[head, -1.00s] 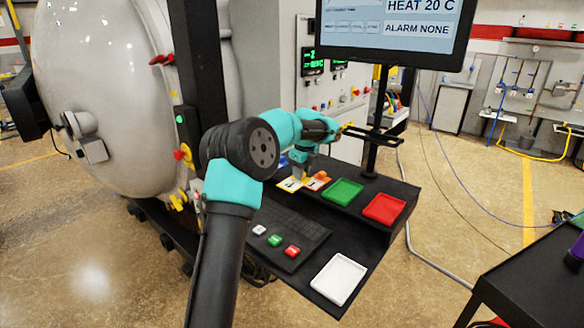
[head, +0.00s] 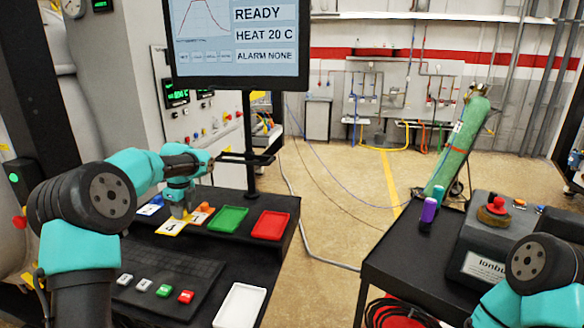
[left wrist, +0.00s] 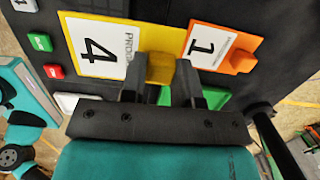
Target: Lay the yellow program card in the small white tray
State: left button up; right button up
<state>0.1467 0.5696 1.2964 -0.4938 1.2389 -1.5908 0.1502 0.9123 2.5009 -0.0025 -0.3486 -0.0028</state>
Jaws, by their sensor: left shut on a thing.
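The yellow program card (left wrist: 98,45), marked with a 4, lies on the dark console; in the head view it is at the gripper (head: 170,228). My left gripper (left wrist: 168,85) is shut on the yellow grip block (left wrist: 160,68) at the card's edge. In the head view my left gripper (head: 179,212) points down over the card. The small white tray (head: 240,306) is empty at the console's front right corner. My right arm shows at the lower right of the head view, its gripper out of view.
An orange card (left wrist: 215,47) marked 1 lies close beside the yellow one. A blue card (head: 150,208) is left of them. A green tray (head: 228,220) and a red tray (head: 270,225) lie to the right. White, green and red buttons (head: 164,291) line the console's lower part.

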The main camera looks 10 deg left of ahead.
pick_arm(q)
jog(key=s+d+n, duration=0.3)
jog(key=d+n, duration=0.3)
jog(key=d, duration=0.3)
jog(key=s+d+r+n+g+h, duration=0.1)
jog(key=s+d+n, duration=0.2)
jog(key=d+n, duration=0.3)
jog(key=s+d+r+n, duration=0.1)
jog(key=s+d+n, duration=0.2)
jog(key=d, duration=1)
jog(key=shift+s+d+n, duration=0.3)
jog(key=shift+s+n, duration=0.05)
jog(key=shift+n, duration=1.35)
